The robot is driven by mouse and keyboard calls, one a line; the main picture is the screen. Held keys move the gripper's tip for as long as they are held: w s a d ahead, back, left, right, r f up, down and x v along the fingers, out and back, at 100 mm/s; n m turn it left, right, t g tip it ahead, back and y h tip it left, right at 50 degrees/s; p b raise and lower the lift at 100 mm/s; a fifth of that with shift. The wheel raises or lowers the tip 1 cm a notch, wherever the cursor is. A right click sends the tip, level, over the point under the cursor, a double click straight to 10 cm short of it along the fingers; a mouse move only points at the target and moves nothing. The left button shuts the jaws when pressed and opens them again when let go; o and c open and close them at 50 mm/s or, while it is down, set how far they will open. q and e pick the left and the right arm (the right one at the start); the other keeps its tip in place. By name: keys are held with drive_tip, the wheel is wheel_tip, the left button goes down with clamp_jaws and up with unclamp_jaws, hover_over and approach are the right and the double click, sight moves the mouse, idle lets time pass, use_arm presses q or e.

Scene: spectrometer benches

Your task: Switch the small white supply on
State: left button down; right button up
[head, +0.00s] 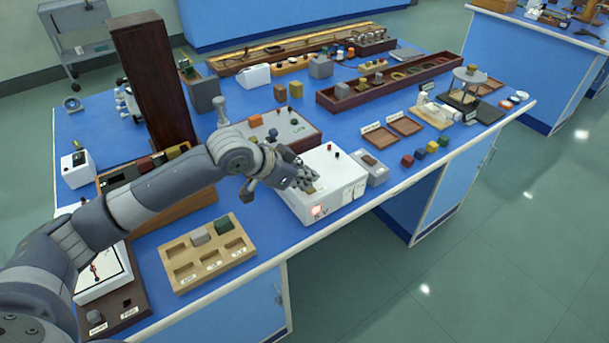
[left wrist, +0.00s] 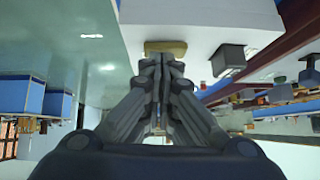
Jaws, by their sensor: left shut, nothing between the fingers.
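The small white supply (head: 340,172) is a white box at the front edge of the blue bench in the head view. Its front face carries a lit reddish switch (head: 317,210) and the marking "5V". Two small terminals stand on its top. My left gripper (head: 308,186) is shut and empty, over the left part of the supply's top, near the switch. In the left wrist view the closed fingers (left wrist: 160,62) point at a tan piece (left wrist: 165,46) on a white surface. I cannot tell whether they touch it. My right gripper is not in view.
A grey box (head: 373,173) stands just right of the supply. A wooden tray with blocks (head: 187,282) lies to the left. A dark-edged panel (head: 310,146) is behind. Small coloured cubes (head: 420,154) sit further right. The floor in front is clear.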

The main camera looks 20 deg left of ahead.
use_arm(q)
drive_tip(key=shift+r+p, duration=0.45)
drive_tip(key=shift+p, duration=0.1)
wheel_tip(320, 180, up, 4)
drive_tip(key=p, duration=0.4)
drive_tip(key=shift+f+p, duration=0.1)
drive_tip(key=shift+p, duration=0.2)
drive_tip(key=shift+s+a+r+b, duration=0.2)
drive_tip(key=shift+s+a+b, duration=0.25)
drive_tip(key=shift+s+b, duration=0.1)
drive_tip(key=b+v, duration=0.1)
drive_tip(key=v, duration=0.7)
drive_tip(key=shift+w+a+r, duration=0.1)
drive_tip(key=shift+a, duration=0.05)
